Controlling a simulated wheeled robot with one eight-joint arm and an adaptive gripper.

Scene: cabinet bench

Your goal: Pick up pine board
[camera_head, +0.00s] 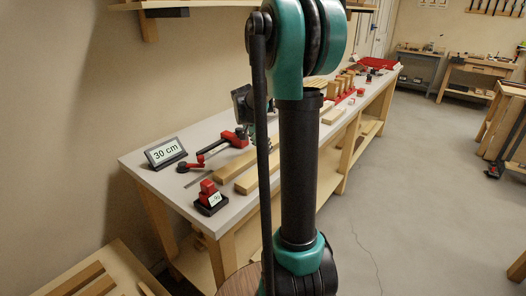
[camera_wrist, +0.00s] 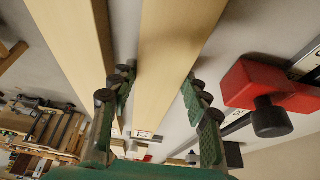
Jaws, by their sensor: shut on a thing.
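Two pale wooden boards lie side by side on the bench. The wider one, which I take for the pine board (camera_wrist: 180,35), runs between the fingers of my gripper (camera_wrist: 155,115) in the wrist view, with one finger on each side. The gripper is shut on it. In the head view this board (camera_head: 236,164) lies farther from the bench's front edge. The narrower board (camera_wrist: 72,38) lies outside the left finger. My arm hides the fingertips and the boards' far ends in the head view. I cannot tell whether the held board is clear of the bench.
A red clamp (camera_wrist: 262,90) lies close beside the right finger. Wooden blocks (camera_head: 345,82) stand farther along the bench (camera_head: 150,176).

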